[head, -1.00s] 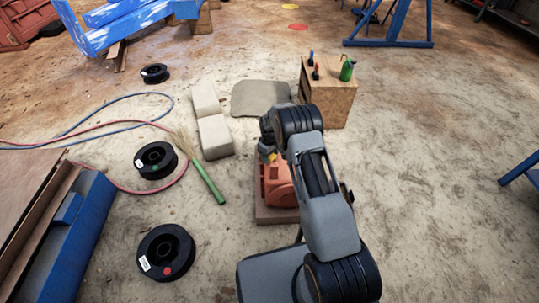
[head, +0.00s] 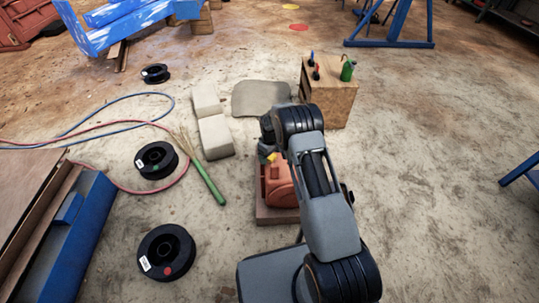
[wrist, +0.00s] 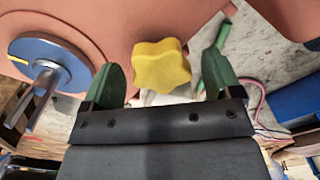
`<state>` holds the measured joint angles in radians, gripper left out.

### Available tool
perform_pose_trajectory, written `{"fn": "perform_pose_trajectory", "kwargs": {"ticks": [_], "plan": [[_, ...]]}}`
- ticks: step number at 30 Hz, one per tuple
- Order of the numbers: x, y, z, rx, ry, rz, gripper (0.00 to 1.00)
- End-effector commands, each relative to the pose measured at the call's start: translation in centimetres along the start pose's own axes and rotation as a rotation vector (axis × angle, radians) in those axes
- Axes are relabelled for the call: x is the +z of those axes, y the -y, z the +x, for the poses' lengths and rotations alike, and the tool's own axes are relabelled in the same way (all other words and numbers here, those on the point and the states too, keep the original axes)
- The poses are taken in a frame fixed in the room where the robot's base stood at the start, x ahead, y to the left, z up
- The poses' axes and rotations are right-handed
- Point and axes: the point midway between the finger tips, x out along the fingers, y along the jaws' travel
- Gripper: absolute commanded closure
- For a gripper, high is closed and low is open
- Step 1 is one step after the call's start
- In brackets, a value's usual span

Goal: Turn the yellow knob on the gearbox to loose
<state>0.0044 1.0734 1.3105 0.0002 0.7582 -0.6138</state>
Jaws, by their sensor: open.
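The yellow knob (wrist: 161,66) has a lobed, star-like shape and sits on the orange gearbox (wrist: 130,18) in the wrist view. My gripper (wrist: 162,82) is open, with one green finger on each side of the knob and a visible gap to both. Whether the fingertips reach fully around the knob cannot be told. In the head view the gearbox (head: 279,190) stands on a low brown base, partly hidden by my arm. A small yellow patch (head: 271,158) shows by my gripper there. A round blue dial with a metal shaft (wrist: 48,68) is left of the knob in the wrist view.
A wooden box (head: 330,98) with small tools on top stands behind the gearbox. Pale blocks (head: 214,136), a green-handled brush (head: 207,182), cable spools (head: 166,252) and hoses lie to the left. The floor to the right is mostly clear.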

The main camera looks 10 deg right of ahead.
Motion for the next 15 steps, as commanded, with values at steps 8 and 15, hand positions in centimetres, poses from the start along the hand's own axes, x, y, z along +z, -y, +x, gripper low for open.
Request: {"fn": "perform_pose_trajectory", "kwargs": {"ticks": [8, 15], "plan": [[-0.1, 0.1, -5.4, 0.002, -0.003, -0.001, 0.16], [-0.1, 0.0, -10.0, 0.002, -0.003, -0.001, 0.16]]}}
